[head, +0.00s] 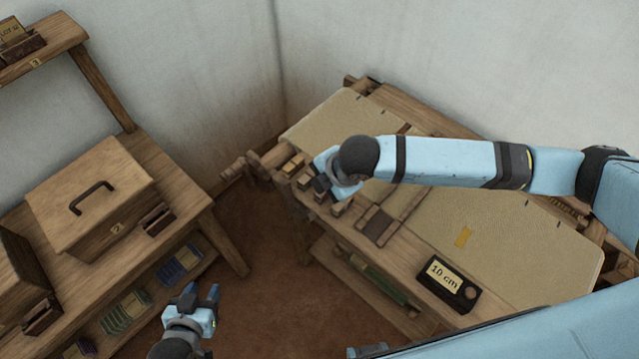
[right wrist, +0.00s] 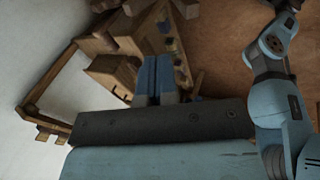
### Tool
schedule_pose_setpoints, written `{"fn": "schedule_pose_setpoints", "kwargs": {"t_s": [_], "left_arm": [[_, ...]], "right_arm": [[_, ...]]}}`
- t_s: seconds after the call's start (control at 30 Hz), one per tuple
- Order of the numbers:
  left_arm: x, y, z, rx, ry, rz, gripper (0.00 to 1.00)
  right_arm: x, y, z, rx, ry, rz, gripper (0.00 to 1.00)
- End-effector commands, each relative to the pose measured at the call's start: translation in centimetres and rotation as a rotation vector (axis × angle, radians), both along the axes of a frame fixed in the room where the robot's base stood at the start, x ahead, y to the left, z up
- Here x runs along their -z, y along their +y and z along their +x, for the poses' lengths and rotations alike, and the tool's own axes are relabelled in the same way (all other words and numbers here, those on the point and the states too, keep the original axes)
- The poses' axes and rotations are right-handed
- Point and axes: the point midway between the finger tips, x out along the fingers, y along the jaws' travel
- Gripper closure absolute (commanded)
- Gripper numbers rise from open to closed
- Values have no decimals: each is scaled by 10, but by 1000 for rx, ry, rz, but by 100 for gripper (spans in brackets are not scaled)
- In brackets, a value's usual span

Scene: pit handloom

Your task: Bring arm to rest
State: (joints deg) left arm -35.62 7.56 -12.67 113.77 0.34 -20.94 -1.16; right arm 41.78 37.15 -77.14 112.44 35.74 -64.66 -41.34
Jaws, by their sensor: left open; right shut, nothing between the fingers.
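My left gripper (head: 200,296) is open and empty at the bottom left of the head view, over the brown floor between the shelf bench and the loom. My right arm reaches in from the right across the loom (head: 425,221). My right gripper (head: 320,186) is over the loom's left end, close to several small wooden blocks (head: 293,163); its fingertips are partly hidden there.
Open floor (head: 262,290) lies between bench and loom.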

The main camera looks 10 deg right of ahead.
Motion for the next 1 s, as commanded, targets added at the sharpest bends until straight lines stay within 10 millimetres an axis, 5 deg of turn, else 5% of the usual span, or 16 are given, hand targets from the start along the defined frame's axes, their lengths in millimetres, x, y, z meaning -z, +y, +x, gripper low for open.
{"fn": "schedule_pose_setpoints", "kwargs": {"t_s": [0.57, 0.8, 1.0], "left_arm": [[-1, 0, 1, 1, -3, 1, 57], [-1, 0, 1, 1, -3, 1, 57], [-1, 0, 1, 2, -3, 0, 57]], "right_arm": [[2, 8, -4, 12, 6, 33, 100], [4, 59, -26, 181, 42, 331, 100], [6, 76, -36, 439, 85, 623, 100]]}}
